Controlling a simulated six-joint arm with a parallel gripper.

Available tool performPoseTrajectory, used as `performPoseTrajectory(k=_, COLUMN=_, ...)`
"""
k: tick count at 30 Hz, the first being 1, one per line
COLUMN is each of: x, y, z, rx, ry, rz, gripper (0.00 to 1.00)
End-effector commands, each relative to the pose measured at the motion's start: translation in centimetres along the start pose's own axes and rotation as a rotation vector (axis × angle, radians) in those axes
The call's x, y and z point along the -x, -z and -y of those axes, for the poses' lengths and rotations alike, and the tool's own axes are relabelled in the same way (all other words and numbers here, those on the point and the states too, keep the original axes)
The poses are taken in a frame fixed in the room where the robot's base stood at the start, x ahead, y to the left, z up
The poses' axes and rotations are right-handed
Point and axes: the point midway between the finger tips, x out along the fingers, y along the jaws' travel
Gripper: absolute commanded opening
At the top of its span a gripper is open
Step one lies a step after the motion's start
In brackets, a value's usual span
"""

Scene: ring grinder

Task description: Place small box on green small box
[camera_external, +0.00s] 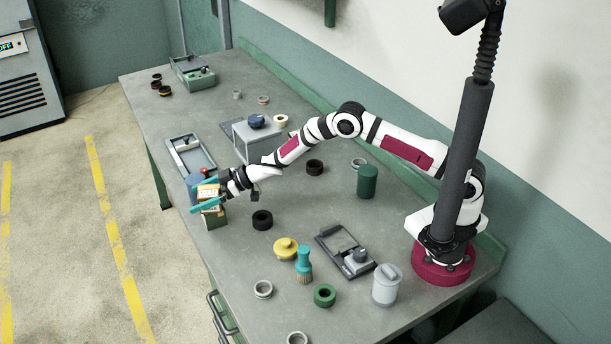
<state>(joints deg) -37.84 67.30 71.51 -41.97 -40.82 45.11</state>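My gripper (204,195) is at the left front edge of the workbench, with teal fingers. A small yellow-tan box (208,191) sits between the fingers, and they appear shut on it. The green small box (214,219) stands on the bench directly below, with its dark green side showing. A finger and the held box partly cover its top. I cannot tell whether the two boxes touch.
A yellow lidded pot (286,248) and a brush (304,265) stand nearer the front. The bench edge is close at left.

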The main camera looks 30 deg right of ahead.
Motion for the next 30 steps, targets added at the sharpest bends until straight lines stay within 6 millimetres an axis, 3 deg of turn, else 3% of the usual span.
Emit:
performPoseTrajectory(k=8, x=0.5, y=0.3, z=-0.1, rx=-0.001, ry=0.0, rz=0.0, gripper=1.0)
performPoseTrajectory(k=21, x=10.1, y=0.3, z=-0.1, rx=0.0, ry=-0.002, rz=-0.001, gripper=1.0)
performPoseTrajectory(k=25, x=11.6, y=0.3, z=-0.1, rx=-0.001, ry=-0.001, rz=-0.001, gripper=1.0)
performPoseTrajectory(k=30, x=12.2, y=0.3, z=0.0, rx=0.0, ry=0.0, rz=-0.001, gripper=1.0)
